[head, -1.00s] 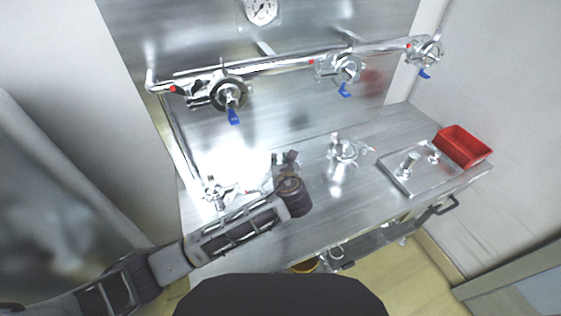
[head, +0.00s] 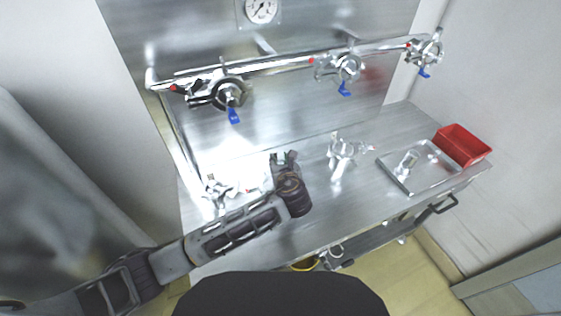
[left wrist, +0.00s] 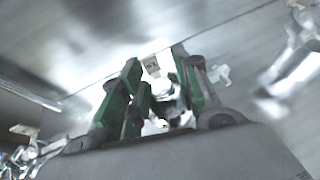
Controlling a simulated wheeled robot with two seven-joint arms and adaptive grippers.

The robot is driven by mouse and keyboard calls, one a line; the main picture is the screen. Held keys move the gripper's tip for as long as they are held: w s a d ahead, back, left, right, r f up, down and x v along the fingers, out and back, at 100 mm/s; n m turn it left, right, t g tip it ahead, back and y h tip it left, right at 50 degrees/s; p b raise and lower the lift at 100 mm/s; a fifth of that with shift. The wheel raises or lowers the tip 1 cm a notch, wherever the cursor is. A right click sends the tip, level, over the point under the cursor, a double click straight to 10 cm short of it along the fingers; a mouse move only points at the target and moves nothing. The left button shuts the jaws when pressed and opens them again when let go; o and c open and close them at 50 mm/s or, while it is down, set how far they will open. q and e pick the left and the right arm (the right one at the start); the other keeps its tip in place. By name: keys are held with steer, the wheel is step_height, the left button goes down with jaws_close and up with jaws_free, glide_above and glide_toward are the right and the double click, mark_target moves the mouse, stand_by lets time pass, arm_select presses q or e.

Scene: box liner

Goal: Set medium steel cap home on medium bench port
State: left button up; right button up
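My left gripper (head: 283,156) is above the bench, between the left bench fitting (head: 216,190) and the middle bench fitting (head: 343,148). Its fingers stand apart. In the left wrist view its green-padded fingers (left wrist: 160,72) are also apart, with bright metal between them that is too blurred to identify. A steel part (head: 407,160) stands on the tray at the right; I cannot tell whether it is the medium cap. I cannot tell which bench fitting is the medium port. My right gripper is not in view.
Pipes with blue-handled valves (head: 231,95) run along the back wall below a gauge (head: 262,10). A shallow steel tray (head: 430,178) and a red bin (head: 463,146) are at the bench's right end. The bench front between gripper and tray is clear.

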arm_select(q)
steer(key=shift+o, duration=0.8)
steer(key=shift+s, duration=0.15)
steer(key=v, duration=1.1)
steer(key=shift+s+r, duration=0.2)
steer(key=shift+s, duration=0.15)
